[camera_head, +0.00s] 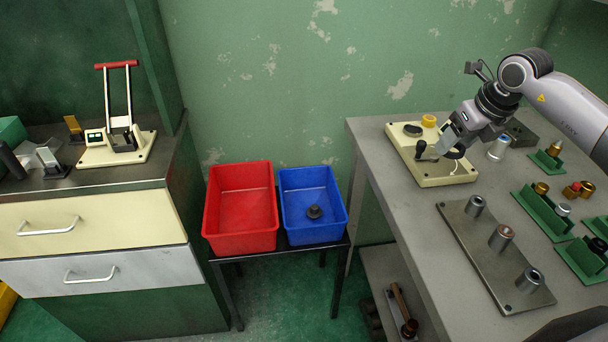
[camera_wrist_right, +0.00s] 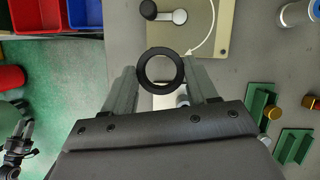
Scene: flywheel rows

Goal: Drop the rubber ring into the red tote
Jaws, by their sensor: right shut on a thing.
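The rubber ring (camera_wrist_right: 145,67) is a black ring, held between the fingertips of my right gripper (camera_wrist_right: 161,82) in the right wrist view. In the head view my right gripper (camera_head: 447,148) hangs over the cream fixture plate (camera_head: 450,173) on the right bench, with the dark ring at its tip. The red tote (camera_head: 240,244) stands on a low stand left of the bench and looks empty. A red corner shows at the left edge of the wrist view.
A blue tote (camera_head: 315,236) holding a small dark part (camera_head: 314,211) stands right beside the red one. The grey bench (camera_head: 425,225) carries a plate with metal cylinders (camera_head: 503,238) and green holders (camera_head: 540,210). A drawer cabinet (camera_head: 95,230) stands at the left.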

